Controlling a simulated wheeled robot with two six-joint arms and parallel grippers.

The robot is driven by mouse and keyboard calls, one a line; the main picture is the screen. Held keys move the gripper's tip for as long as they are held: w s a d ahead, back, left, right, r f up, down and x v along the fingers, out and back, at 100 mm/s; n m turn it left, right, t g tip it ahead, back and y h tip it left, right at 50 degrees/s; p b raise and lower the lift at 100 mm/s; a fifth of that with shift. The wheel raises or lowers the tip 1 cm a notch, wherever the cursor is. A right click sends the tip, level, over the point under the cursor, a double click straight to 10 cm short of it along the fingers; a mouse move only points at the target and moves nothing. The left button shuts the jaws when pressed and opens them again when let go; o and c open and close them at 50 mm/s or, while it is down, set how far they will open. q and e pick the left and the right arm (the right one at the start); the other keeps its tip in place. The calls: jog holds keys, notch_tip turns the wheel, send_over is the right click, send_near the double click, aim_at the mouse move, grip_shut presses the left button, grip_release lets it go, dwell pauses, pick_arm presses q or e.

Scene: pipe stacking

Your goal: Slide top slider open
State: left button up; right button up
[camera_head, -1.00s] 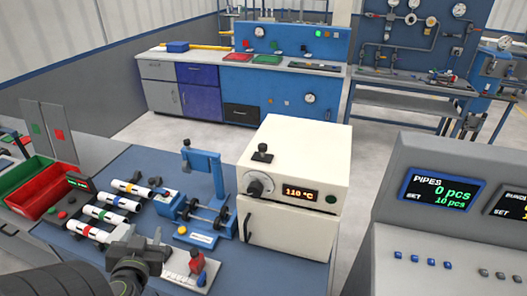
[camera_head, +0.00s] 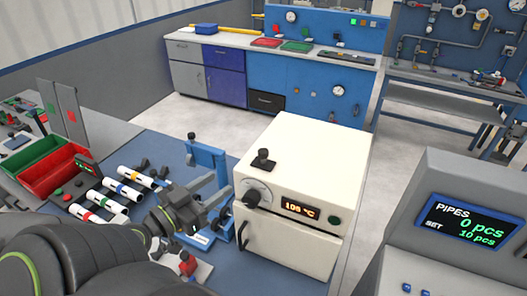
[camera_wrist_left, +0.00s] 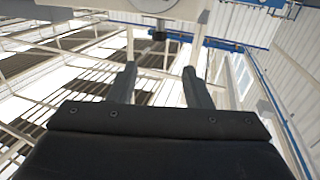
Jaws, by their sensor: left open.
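The white oven (camera_head: 300,200) stands on the blue bench. On its top is a small black slider knob (camera_head: 263,159). In the left wrist view, a small black knob (camera_wrist_left: 158,34) stands out from the white oven body (camera_wrist_left: 165,9) beyond the fingers; that view seems upside down. My left gripper (camera_head: 219,191) is left of the oven, lower than its top, apart from the slider knob. Its two fingers (camera_wrist_left: 160,71) are spread with nothing between them. My right gripper is not in view.
A blue stand (camera_head: 208,160) is close behind my left gripper. Banded white pipes (camera_head: 137,177) and a red bin (camera_head: 58,172) lie to the left. The oven front has a dial knob (camera_head: 253,197) and an orange display (camera_head: 299,209). A grey console (camera_head: 440,185) is at right.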

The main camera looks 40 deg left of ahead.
aim_at(260, 157)
pick_arm(q)
jog(key=w, duration=1.3)
jog(key=shift+w+f, duration=0.1)
jog(key=shift+w, duration=1.6)
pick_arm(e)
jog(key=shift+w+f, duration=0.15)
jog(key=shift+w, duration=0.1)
pick_arm(q)
grip_shut()
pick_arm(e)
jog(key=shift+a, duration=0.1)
